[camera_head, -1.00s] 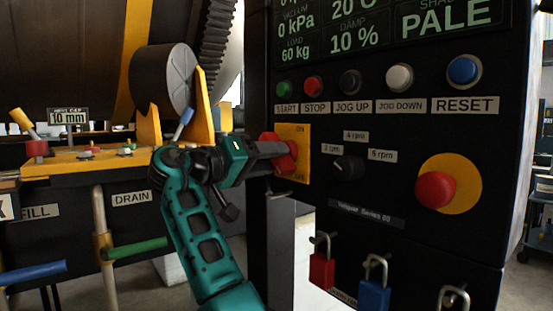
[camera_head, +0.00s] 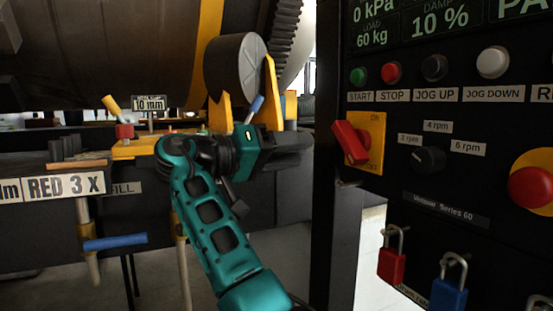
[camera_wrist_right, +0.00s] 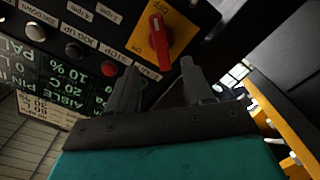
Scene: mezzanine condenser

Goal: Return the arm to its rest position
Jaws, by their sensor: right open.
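My right gripper (camera_head: 303,143) is in the middle of the head view, at the end of my teal arm. It is open and empty, to the left of the red switch handle (camera_head: 350,143) and apart from it. The handle is tilted on its yellow plate (camera_head: 376,136), on the dark control panel (camera_head: 400,190). In the right wrist view the two dark fingers (camera_wrist_right: 160,68) are spread with nothing between their tips. The red handle (camera_wrist_right: 159,37) shows beyond them. My left gripper is not in view.
The panel carries buttons, a black knob (camera_head: 428,160) and a red stop button (camera_head: 530,187). A red padlock (camera_head: 391,264) and a blue padlock (camera_head: 448,294) hang below. Behind my arm are a grey roller (camera_head: 235,68) and a blue-handled lever (camera_head: 115,242).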

